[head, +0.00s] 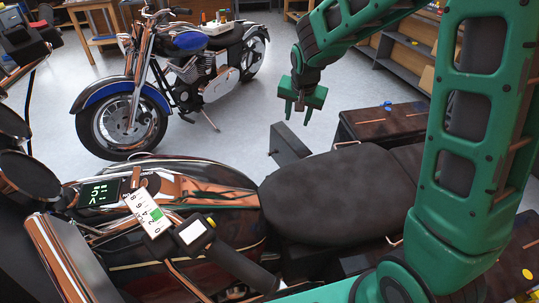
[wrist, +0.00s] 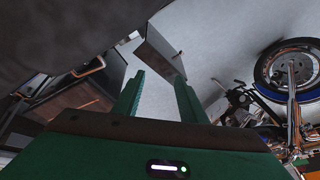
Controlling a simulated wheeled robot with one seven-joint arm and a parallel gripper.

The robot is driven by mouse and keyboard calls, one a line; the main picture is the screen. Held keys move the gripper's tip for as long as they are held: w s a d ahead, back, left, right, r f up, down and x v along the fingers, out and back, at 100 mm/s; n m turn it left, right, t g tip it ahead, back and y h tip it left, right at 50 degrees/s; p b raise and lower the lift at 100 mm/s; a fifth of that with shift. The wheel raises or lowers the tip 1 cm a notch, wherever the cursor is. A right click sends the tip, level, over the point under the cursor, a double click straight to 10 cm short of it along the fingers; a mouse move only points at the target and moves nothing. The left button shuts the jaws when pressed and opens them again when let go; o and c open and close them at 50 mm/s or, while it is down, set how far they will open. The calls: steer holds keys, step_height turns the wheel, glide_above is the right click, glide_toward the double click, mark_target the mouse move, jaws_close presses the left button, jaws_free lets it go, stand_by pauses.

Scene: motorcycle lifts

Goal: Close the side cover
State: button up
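The side cover (head: 288,145) is a dark grey panel standing out from the far side of the near motorcycle, beside the black seat (head: 325,193). It appears swung open. In the wrist view the side cover (wrist: 158,50) lies beyond my fingertips, with a small handle-like bit at its right edge. My gripper (head: 298,118) points down above the side cover in the head view, with its two green fingers apart and nothing between them. The wrist view also shows my gripper (wrist: 160,76) open and apparently apart from the cover. The cover's hinge is not clear.
A dark side case (head: 385,124) with a copper-coloured handle is right of the cover. A blue motorcycle (head: 170,70) stands behind on the floor, with a tray (head: 217,25) on its seat. Grey floor (head: 240,130) between the motorcycles is clear.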

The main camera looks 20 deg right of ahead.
steer(key=w+a+f+m+h, duration=0.1)
steer(key=w+a+f+m, duration=0.25)
steer(key=w+f, duration=0.75)
steer(key=m, duration=0.5)
glide_toward(268, 154)
steer(key=shift+t+h, duration=0.4)
steer(key=x, duration=0.8)
steer(key=shift+a+f, duration=0.1)
steer(key=shift+f, duration=0.45)
